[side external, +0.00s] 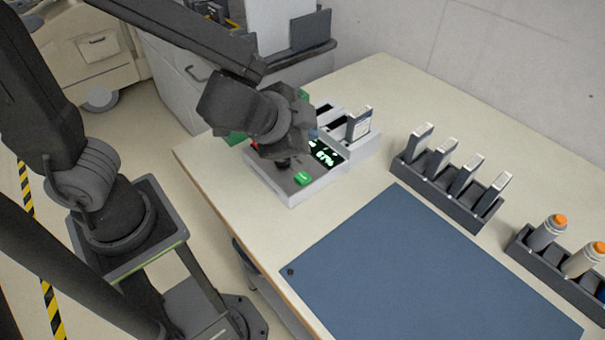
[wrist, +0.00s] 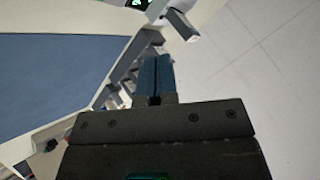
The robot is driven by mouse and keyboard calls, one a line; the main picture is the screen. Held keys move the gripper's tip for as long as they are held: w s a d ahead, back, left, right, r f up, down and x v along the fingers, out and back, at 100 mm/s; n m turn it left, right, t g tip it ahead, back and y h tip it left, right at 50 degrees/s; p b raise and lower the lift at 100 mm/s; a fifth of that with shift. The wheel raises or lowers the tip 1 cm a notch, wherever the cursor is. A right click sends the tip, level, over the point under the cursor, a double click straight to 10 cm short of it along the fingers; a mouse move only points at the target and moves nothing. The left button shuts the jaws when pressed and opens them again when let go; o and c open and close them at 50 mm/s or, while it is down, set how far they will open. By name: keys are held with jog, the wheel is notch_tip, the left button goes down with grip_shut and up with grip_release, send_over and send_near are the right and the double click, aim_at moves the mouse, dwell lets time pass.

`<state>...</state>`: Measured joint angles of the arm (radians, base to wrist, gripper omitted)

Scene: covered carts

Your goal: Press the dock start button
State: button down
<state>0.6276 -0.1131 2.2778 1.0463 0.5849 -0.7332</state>
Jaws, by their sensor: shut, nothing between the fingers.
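The dock (side external: 312,190) is a pale grey box on the table, with a lit display (side external: 326,157) and slots behind it. A green button (side external: 303,179) shows on its top near the front corner. My wrist hangs over the dock's left part and hides some of it, including most of a red spot (side external: 254,146). My gripper (wrist: 155,60) has its two blue fingers shut together with nothing between them in the wrist view. The side view does not clearly show the fingertips, so I cannot tell their height above the dock. The green button is uncovered.
A dark rack (side external: 436,192) holds several upright grey modules right of the dock. Another rack (side external: 560,272) with orange-topped cylinders stands at the far right. A flat blue mat (side external: 420,270) covers the front of the table. A grey cabinet (side external: 180,75) stands behind.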

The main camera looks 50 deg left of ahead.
aim_at(303, 178)
jog(key=shift+f, duration=3.55)
jog(key=shift+f, duration=0.1)
jog(key=shift+f, duration=0.3)
jog(key=shift+f, duration=0.4)
jog(key=shift+r, duration=0.8)
jog(key=shift+r, duration=2.55)
jog(key=shift+r, duration=0.1)
